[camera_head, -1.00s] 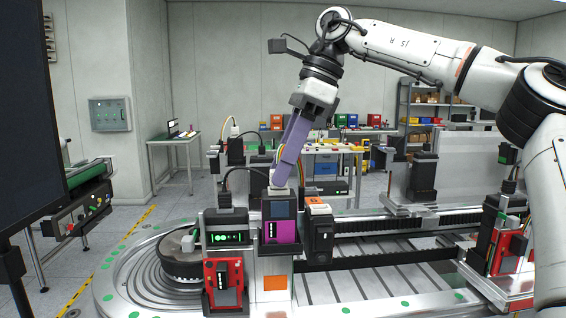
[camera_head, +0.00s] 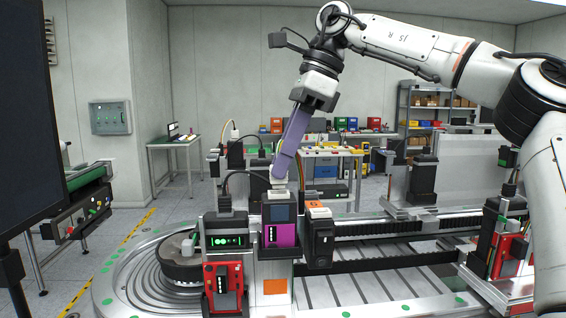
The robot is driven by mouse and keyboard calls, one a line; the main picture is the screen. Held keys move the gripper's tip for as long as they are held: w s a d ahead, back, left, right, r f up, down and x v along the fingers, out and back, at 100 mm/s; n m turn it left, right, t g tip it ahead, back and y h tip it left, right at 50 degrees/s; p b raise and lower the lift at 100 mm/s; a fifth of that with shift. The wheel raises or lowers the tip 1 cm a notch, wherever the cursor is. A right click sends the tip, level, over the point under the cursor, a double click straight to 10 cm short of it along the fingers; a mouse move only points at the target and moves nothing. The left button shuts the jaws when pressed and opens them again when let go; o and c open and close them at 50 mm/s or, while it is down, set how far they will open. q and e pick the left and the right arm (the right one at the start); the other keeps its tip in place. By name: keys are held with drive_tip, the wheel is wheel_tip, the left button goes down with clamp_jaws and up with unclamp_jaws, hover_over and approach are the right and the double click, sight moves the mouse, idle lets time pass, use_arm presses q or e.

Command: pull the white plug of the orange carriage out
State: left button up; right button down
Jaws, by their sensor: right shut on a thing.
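The orange carriage, a pale block with an orange square (camera_head: 275,286) on its front, stands at the near side of the track. A dark unit with a purple panel (camera_head: 282,234) sits on its upper part. My right gripper (camera_head: 280,177) reaches down from above, its long purple fingers close together. It is shut on the white plug (camera_head: 278,184), which shows just below the fingertips, above the dark unit. The fingers partly hide the plug, and I cannot tell whether its lower end is clear of the socket. My left gripper is not in view.
A black unit with green lights (camera_head: 225,241) and a red device (camera_head: 223,284) stand close left. A black box with an orange-marked top (camera_head: 319,212) stands close right. The rail (camera_head: 400,226) runs right. A dark screen (camera_head: 30,110) fills the left edge.

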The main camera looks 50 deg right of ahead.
sight(272, 166)
drive_tip(key=shift+r, duration=0.35)
drive_tip(key=shift+r, duration=1.45)
drive_tip(key=shift+d, duration=0.1)
